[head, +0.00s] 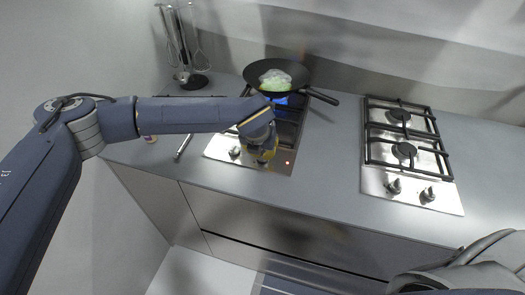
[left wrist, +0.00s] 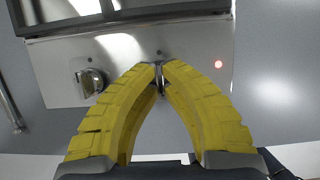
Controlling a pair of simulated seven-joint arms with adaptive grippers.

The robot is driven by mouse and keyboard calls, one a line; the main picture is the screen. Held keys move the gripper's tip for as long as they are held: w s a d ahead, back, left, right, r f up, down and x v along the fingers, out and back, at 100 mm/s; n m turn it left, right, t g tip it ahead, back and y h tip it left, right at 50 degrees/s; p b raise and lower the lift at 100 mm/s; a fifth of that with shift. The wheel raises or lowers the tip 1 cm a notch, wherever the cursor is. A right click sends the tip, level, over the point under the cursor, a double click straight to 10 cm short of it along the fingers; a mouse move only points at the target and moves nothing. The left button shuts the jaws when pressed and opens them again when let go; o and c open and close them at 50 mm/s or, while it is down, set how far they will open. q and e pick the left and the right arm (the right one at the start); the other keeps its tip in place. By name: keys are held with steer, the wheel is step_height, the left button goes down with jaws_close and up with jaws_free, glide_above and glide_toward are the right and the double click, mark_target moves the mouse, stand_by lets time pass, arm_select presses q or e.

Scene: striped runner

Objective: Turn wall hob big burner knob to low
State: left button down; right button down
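The wall hob (head: 222,146) is a steel panel set in the left part of the counter, with a black pan on its far burner and a blue flame under it. My left gripper (head: 262,152) is over its front right knob. In the left wrist view my left gripper (left wrist: 159,70) has its yellow fingertips closed around a narrow metal knob (left wrist: 159,80), mostly hidden between them. A second knob (left wrist: 90,82) stands free to the left; it also shows in the head view (head: 235,151). A red light (left wrist: 218,64) glows to the right of the gripped knob. My right gripper is not visible.
The black pan (head: 262,88) holds something pale green, and its handle points right. A second hob (head: 410,188) with two knobs stands to the right. Utensils (head: 180,50) hang at the back left. Counter between the hobs is clear. Part of my right arm shows at bottom right.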

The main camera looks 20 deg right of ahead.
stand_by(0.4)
arm_select(q)
steer(key=c, duration=1.5)
jaws_free()
steer(key=v, duration=1.2)
steer(key=shift+d, duration=0.15)
